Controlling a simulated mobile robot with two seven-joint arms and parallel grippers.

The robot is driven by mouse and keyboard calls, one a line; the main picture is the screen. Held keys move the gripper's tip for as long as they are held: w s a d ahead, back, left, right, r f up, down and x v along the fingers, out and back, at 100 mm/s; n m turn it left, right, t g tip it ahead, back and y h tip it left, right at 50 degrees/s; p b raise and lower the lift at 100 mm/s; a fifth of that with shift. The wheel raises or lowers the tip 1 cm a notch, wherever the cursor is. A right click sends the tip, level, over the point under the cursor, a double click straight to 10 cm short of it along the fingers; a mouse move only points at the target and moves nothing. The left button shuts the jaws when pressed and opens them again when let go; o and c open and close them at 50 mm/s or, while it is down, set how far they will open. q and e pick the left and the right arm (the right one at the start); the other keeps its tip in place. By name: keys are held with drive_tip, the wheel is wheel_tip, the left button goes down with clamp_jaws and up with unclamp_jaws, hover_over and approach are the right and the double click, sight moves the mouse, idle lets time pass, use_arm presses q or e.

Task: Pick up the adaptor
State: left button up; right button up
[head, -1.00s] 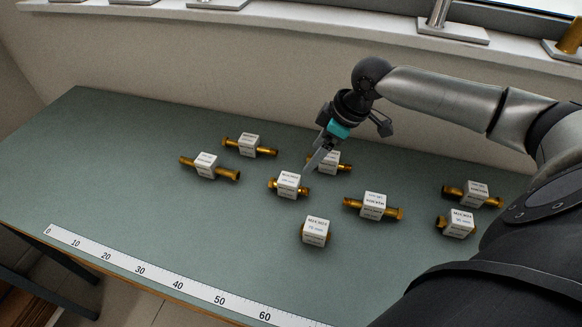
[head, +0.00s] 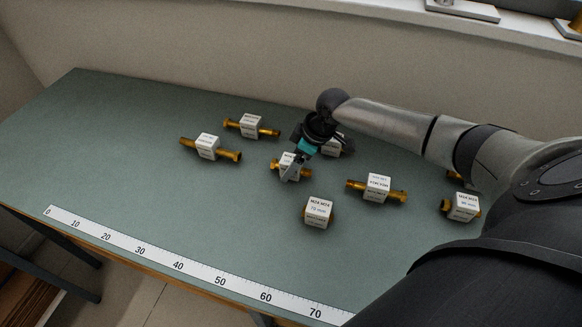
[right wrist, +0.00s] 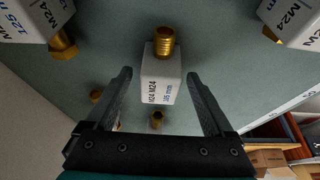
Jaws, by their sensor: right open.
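Several brass adaptors, each with a white labelled block around its middle, lie on the green table. My right gripper (head: 289,173) points down at the adaptor (head: 278,164) in the middle of the group and partly covers it. In the right wrist view, the open right gripper (right wrist: 158,75) has one finger on each side of a white block marked M24 M24 (right wrist: 161,84), with a brass end above and another below it. I cannot tell whether the fingers are at its height; no contact shows. My left gripper is not in view.
Close by are adaptors behind the gripper (head: 335,146), at front (head: 318,212), to the right (head: 377,188) and to the left (head: 207,147). A printed ruler (head: 178,266) runs along the front edge. The table's left part is clear; a wall stands behind.

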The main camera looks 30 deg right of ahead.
drive_tip(key=shift+x, duration=0.8)
drive_tip(key=shift+c, duration=0.2)
clamp_jaws()
